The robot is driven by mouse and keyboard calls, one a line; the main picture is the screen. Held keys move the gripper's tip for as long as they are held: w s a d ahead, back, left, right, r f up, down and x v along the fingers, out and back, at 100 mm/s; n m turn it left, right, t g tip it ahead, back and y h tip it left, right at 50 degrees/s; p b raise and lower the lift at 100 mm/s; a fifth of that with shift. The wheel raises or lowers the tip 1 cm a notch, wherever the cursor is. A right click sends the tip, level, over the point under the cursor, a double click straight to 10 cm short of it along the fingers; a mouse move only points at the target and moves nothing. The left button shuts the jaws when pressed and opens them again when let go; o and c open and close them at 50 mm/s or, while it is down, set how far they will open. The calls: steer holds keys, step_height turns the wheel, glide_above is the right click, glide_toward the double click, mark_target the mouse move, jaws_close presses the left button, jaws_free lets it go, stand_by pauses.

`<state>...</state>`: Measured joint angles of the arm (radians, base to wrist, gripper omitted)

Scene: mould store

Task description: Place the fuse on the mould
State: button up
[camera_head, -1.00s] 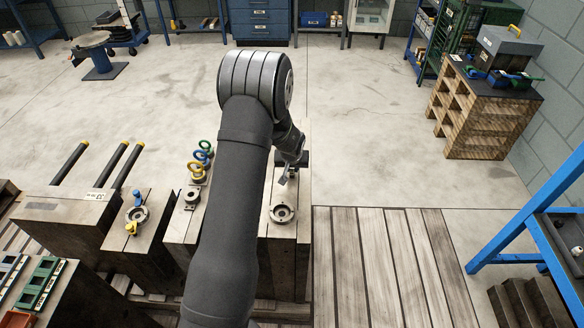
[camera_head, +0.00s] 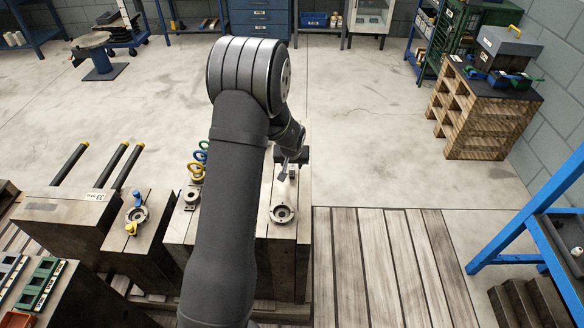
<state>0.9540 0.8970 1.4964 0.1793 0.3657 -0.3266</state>
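My gripper (camera_head: 286,172) points down above the far part of the right-hand mould block (camera_head: 284,252), partly hidden by my arm. A small pale piece (camera_head: 293,173) shows at the fingers; it may be the fuse, but it is too small to tell. I cannot make out whether the fingers are open or shut on it. The mould block has a brownish-grey top with a round metal ring (camera_head: 283,213) on it, nearer to the camera than the gripper. The gripper appears above the block, apart from the ring.
My arm hides the middle of the blocks. To the left are a round fitting (camera_head: 191,196), coloured eyebolts (camera_head: 198,170), and a block with a ring and blue and yellow parts (camera_head: 137,214). Bare slatted boards (camera_head: 385,265) lie to the right. A blue frame (camera_head: 530,220) stands far right.

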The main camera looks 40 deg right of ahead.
mark_target(292, 168)
steer(key=v, duration=0.8)
steer(key=shift+f, duration=0.1)
steer(key=x, duration=1.2)
steer(key=shift+f, duration=0.1)
